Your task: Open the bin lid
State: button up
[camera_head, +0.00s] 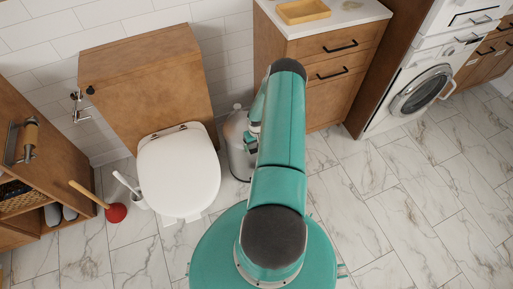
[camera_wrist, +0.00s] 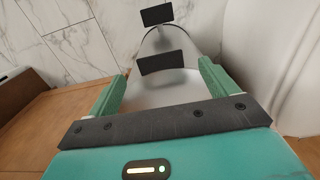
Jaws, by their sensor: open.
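The bin (camera_head: 238,143) is a grey metallic cylinder standing on the floor between the toilet and the wooden vanity, partly hidden behind my arm. In the wrist view the pale bin lid (camera_wrist: 165,90) lies below and between my fingers, with a curved front rim. A dark plate (camera_wrist: 162,62) sits at that rim, and a second dark plate (camera_wrist: 157,15) shows lower down, near the floor. My gripper (camera_wrist: 163,70) is open with its two green fingers apart, nothing held. Whether a finger touches the lid I cannot tell. In the head view my gripper (camera_head: 251,143) is partly hidden by the arm.
The white toilet (camera_head: 179,172) stands close on the left of the bin. The wooden vanity (camera_head: 336,75) stands close on the right. A red plunger (camera_head: 115,212) and a toilet brush (camera_head: 134,192) stand left of the toilet. The marble floor (camera_head: 400,200) is clear at the right.

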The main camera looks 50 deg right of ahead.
aim_at(256, 150)
jog(key=shift+f, duration=1.75)
jog(key=shift+r, duration=0.1)
jog(key=c, duration=1.4)
